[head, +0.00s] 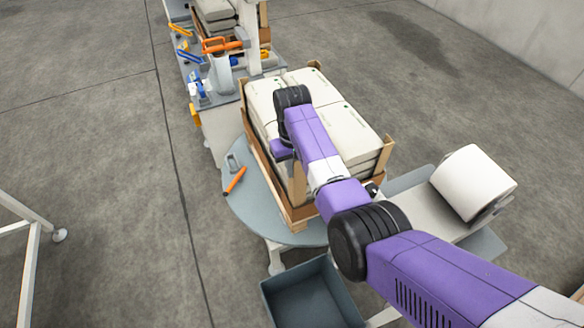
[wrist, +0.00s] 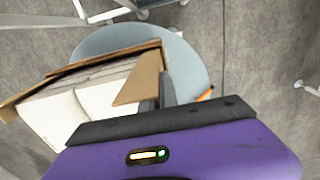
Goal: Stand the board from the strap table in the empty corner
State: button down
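A tan corner board (head: 299,180) stands upright at the near-left corner of the stack in the head view. It also shows as a tan flap (wrist: 140,84) at the fingers in the wrist view. My gripper (wrist: 157,98) appears shut on this board; its dark fingers are partly hidden by the board and the purple housing. In the head view my gripper (head: 282,150) is over that corner, mostly hidden by my wrist. Other boards stand at the back-right corner (head: 315,66) and right corner (head: 385,155). The pale stacked sacks (head: 345,115) sit between them.
The stack stands on a round grey table (head: 240,205) with an orange-handled tool (head: 235,180) on it. A blue-grey bin (head: 310,295) is in front. A white roll (head: 470,183) is at right. A bench with orange and blue tools (head: 190,55) is behind.

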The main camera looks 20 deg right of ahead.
aim_at(293, 181)
jog(key=shift+f+b, duration=1.35)
jog(key=shift+f, duration=0.9)
jog(key=shift+s+f+b, duration=0.15)
jog(key=shift+f+b, duration=0.45)
jog(key=shift+f, duration=0.2)
jog(key=shift+d, duration=0.1)
jog(key=shift+r, duration=0.1)
